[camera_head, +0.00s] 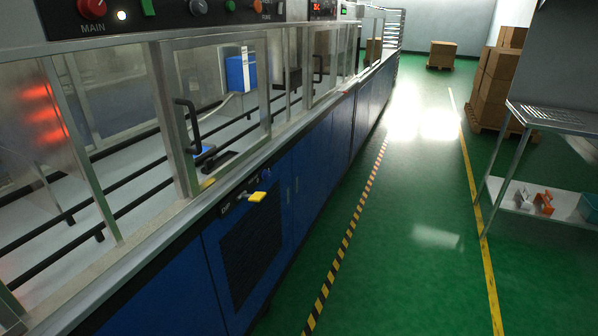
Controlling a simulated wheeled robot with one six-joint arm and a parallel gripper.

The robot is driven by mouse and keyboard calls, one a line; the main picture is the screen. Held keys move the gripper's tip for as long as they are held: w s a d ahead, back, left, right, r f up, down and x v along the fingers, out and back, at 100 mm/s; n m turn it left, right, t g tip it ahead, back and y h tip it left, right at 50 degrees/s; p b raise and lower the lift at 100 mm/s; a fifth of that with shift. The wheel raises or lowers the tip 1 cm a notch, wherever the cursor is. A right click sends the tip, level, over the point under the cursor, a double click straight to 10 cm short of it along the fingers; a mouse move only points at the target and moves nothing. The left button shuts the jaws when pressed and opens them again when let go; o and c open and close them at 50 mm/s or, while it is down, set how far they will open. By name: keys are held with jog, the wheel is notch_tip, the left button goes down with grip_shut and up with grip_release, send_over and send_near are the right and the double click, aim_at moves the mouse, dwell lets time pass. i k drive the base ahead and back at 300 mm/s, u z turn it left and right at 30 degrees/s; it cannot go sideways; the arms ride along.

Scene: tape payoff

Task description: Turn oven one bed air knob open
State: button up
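A yellow lever-shaped knob (257,196) sticks out from the upper front of the blue cabinet (175,290), above a dark grille (250,255). My gripper is not in view.
Glass doors with a black handle (188,120) line the machine; an orange glow shows inside at left. A clear green aisle (400,240) with striped and yellow floor lines runs alongside. A metal table (560,118) and stacked boxes (497,85) stand at right.

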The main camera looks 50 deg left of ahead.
aim_at(265, 174)
jog(key=u, duration=0.15)
jog(key=i, duration=0.65)
jog(key=u, duration=0.9)
jog(key=i, duration=0.45)
jog(key=u, duration=0.45)
